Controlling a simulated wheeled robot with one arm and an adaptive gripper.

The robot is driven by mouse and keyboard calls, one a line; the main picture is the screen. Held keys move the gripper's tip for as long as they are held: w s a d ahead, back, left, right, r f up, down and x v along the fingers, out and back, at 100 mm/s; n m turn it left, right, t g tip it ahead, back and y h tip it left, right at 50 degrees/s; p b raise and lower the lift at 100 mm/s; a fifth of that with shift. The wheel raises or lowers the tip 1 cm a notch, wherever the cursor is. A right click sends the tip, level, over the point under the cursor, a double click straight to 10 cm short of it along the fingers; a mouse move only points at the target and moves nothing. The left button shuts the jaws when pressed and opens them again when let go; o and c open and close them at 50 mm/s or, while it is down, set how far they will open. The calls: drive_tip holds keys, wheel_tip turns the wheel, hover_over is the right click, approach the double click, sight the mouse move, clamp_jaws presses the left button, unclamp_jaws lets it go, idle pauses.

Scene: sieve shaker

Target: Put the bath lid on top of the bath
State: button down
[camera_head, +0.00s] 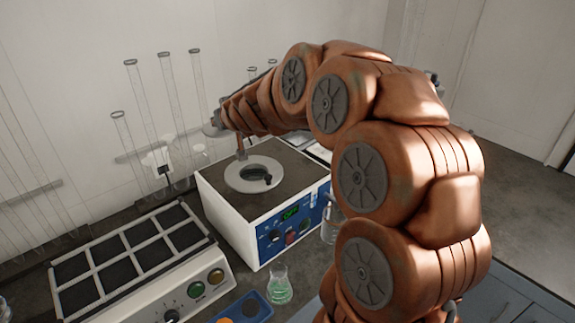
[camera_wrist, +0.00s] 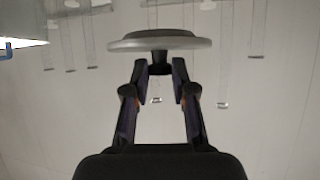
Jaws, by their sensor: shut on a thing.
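The bath (camera_head: 232,218) is a white box with a blue front panel, a dark top and a pale ring around a dark round opening. A dark piece shows in the opening, and a copper-coloured stem stands behind the ring. In the wrist view, my gripper (camera_wrist: 160,78) is shut on the dark knob of the bath lid (camera_wrist: 125,43), a grey disc with a raised centre. My fingers are mostly hidden there by the arm.
A white block with dark square wells (camera_head: 135,262) stands left of the bath. Tall glass tubes (camera_head: 170,90) stand behind, near the arm's end. A flask with green liquid (camera_head: 279,286) and a blue tray (camera_head: 243,310) are in front. A glass beaker (camera_head: 331,222) stands right of the bath.

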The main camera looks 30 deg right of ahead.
drive_tip(key=s+d+f+n+y+b, duration=0.25)
drive_tip(key=s+d+b, duration=0.45)
drive_tip(key=d, duration=0.6)
drive_tip(key=s+d+f+n+y+b, duration=0.1)
drive_tip(key=s+d+f+b, duration=0.25)
drive_tip(key=s, duration=0.45)
drive_tip(key=s+d+f+n+y+b, duration=0.1)
drive_tip(key=s+d+f+b, duration=0.1)
drive_tip(key=s+d, duration=0.45)
drive_tip(key=shift+g, duration=0.3)
drive_tip(key=w+a+p, duration=0.1)
drive_tip(key=w, duration=0.3)
drive_tip(key=w+a+f+p, duration=0.1)
drive_tip(key=w+p, duration=0.1)
drive_tip(key=w, duration=0.3)
drive_tip(key=w+p, duration=0.2)
drive_tip(key=w, duration=0.3)
drive_tip(key=shift+w+a+f, duration=0.2)
drive_tip(key=shift+a+f, duration=0.15)
drive_tip(key=shift+a, duration=0.05)
wheel_tip(320, 180, down, 3)
drive_tip(key=shift+f+p, duration=0.15)
drive_tip(key=shift+p, duration=0.55)
drive_tip(key=shift+f, duration=0.1)
drive_tip(key=shift+f+b, duration=0.2)
drive_tip(key=shift+b, duration=0.15)
drive_tip(key=c, duration=0.9)
unclamp_jaws()
drive_tip(key=shift+c, duration=0.2)
drive_tip(key=shift+r, duration=0.1)
